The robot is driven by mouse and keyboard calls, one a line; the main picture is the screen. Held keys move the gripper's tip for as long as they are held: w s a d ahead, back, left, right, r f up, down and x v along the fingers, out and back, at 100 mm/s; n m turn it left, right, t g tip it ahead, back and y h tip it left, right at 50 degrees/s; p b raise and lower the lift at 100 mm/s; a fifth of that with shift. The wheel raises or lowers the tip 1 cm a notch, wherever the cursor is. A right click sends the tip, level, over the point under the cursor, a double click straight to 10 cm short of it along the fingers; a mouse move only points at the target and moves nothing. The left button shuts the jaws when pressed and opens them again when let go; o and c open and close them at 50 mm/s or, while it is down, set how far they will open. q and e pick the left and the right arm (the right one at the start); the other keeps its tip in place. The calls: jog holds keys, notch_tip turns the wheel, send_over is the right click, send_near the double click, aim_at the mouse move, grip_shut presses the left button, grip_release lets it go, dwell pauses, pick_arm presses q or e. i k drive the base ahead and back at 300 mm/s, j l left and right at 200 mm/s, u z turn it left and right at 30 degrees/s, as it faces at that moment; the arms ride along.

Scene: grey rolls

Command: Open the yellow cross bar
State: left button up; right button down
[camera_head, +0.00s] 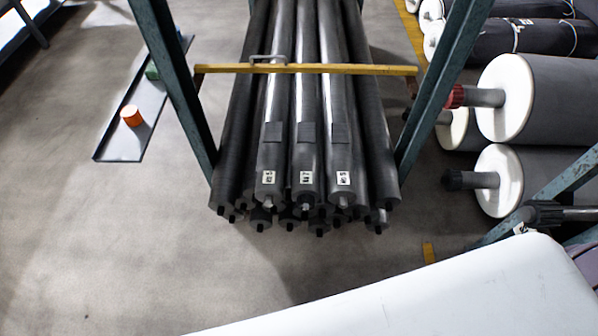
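The yellow cross bar (345,69) lies across the front of a bundle of dark grey rolls (305,120). It spans from the left teal post (180,85) to the right teal post (440,85), so it is closed. A grey metal handle (268,59) sits on the bar, left of its middle. Neither of my grippers shows in the head view. Nothing is seen touching the bar.
A shallow tray (120,145) with an orange cylinder (131,115) and a green object (152,73) lies on the floor at left. The floor at lower left is clear. A white surface, apparently my own body, fills the bottom right.

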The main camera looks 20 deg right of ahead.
aim_at(252, 67)
jog(key=i+l+u, duration=0.15)
jog(key=l, duration=0.15)
jog(key=i+l+u, duration=0.15)
jog(key=l, duration=0.15)
jog(key=i+l+u, duration=0.15)
jog(key=l, duration=0.2)
jog(key=l+u, duration=0.15)
jog(key=l, duration=0.15)
jog(key=i, duration=0.05)
